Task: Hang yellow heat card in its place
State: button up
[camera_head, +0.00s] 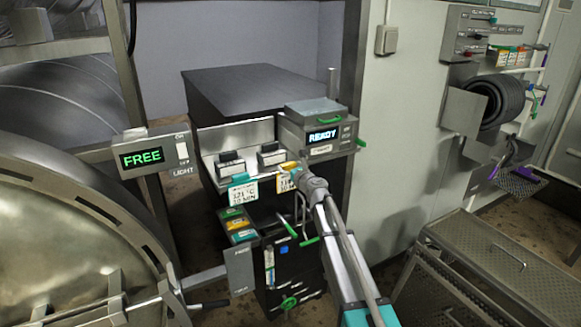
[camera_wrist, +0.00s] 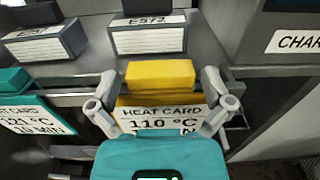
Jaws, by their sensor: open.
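The yellow heat card (camera_wrist: 161,76), printed "HEAT CARD 110 °C", is upright at the front edge of a grey ledge, below a block labelled E572 (camera_wrist: 148,38). In the head view the yellow card (camera_head: 284,184) is partly hidden by my gripper. My gripper (camera_wrist: 160,92) is open, with one finger on each side of the card; I cannot tell whether either finger touches it. My gripper (camera_head: 295,170) also shows in the head view at the ledge front. The card's lower part is hidden behind my gripper's teal body.
A teal-topped 121 °C card (camera_head: 242,192) hangs to the left on the same ledge. A box reading READY (camera_head: 322,135) stands close on the right. More coloured cards (camera_head: 237,224) sit below. A wall rack (camera_head: 505,57) holds further cards.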

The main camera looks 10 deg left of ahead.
jog(key=v, duration=1.1)
jog(key=shift+s+d, duration=0.15)
jog(key=shift+s, duration=0.2)
jog(key=s+d+f+n+g+h, duration=0.1)
jog(key=s+d+f+n+g, duration=0.25)
jog(key=s+f+n, duration=0.4)
jog(key=s+d+f+n+g+h, duration=0.15)
jog(key=s+f+n+g, duration=0.3)
jog(key=s+n, duration=0.55)
jog(key=s+d+f+n+g+h, duration=0.3)
jog(key=s+d+n, duration=0.3)
jog(key=s+d, duration=0.1)
jog(key=s+d+f+n+g+h, duration=0.3)
jog(key=s+d+n+h, duration=0.1)
jog(key=s+d, duration=0.3)
jog(key=d+n, duration=0.1)
jog(key=d, duration=0.1)
jog(key=shift+d+f+n+g, duration=0.25)
jog(key=shift+d+n+g, duration=0.05)
jog(key=shift+n+g, duration=0.1)
jog(key=shift+h, duration=0.25)
